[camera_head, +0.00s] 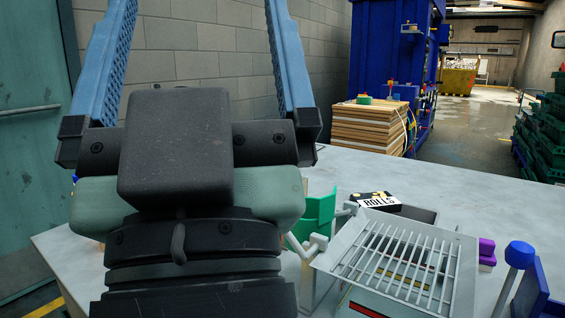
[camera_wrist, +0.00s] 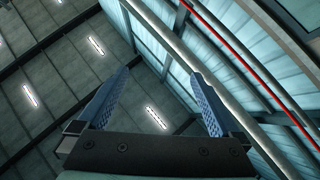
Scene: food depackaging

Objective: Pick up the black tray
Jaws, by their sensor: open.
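A black tray-like pack (camera_head: 377,200) with a white "ROLLS" label and yellowish pieces on top is on the table in the head view, behind the metal grate. Its lower part is hidden by the grate and the green object. My gripper (camera_head: 198,12) is large in the left foreground, with its blue fingers wide apart, pointing up and empty. It is apart from the pack, to its left in the picture. The wrist view shows my gripper (camera_wrist: 160,73) open against the ceiling, with no tray in sight.
A light grey box with a slatted grate (camera_head: 400,262) stands on the pale table (camera_head: 345,165). A green holder (camera_head: 319,212), a dark grey bin (camera_head: 420,214), a purple block (camera_head: 487,250) and a blue-knobbed post (camera_head: 519,256) stand around it. The table is bare toward the back.

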